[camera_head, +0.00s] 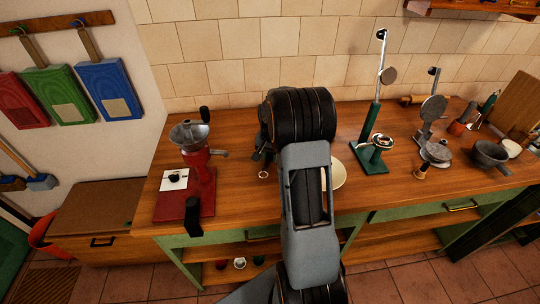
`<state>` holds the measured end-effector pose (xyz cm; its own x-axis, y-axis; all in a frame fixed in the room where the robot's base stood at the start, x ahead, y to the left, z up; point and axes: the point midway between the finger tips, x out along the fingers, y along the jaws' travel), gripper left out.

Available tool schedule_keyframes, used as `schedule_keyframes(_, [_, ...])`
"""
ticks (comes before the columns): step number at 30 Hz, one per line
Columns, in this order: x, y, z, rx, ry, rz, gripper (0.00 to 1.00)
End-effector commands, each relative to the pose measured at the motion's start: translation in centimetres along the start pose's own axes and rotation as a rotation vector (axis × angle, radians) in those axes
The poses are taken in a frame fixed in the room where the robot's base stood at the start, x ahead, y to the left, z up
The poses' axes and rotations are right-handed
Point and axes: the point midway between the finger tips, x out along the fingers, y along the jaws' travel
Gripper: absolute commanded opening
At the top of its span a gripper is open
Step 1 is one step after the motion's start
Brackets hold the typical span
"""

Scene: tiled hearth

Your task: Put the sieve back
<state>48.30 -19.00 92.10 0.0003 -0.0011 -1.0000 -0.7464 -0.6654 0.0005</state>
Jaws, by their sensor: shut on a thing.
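I cannot make out the sieve for certain. My arm covers the middle of the worktop in the head view and may hide it. The dark end of my gripper (262,147) shows only in part, left of my arm and over the worktop (240,190). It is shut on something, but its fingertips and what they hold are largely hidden. A small pale ring (263,174) shows just below it; I cannot tell whether it is held or lies on the worktop. A cream round dish (339,174) shows partly behind my arm on the right.
A red grinder (198,165) stands left of my arm. A green press with an upright lever (372,145) stands to the right. Beyond it are a round-plated iron (433,115), a dark grey pot (489,154) and a board (516,98).

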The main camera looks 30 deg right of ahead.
Motion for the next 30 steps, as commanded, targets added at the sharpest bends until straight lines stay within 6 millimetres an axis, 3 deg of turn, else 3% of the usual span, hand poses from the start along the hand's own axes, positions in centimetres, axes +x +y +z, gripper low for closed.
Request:
schedule_keyframes(11, [0.5,0.0,0.0,0.0,0.002,-0.001,0.0])
schedule_keyframes(12, [0.3,0.0,0.0,0.0,0.001,0.0,0.29])
schedule_keyframes(18, [0.3,0.0,0.0,0.0,0.0,0.0,0.48])
schedule_keyframes(30, [-0.7,0.0,0.0,0.0,0.003,-0.001,0.51])
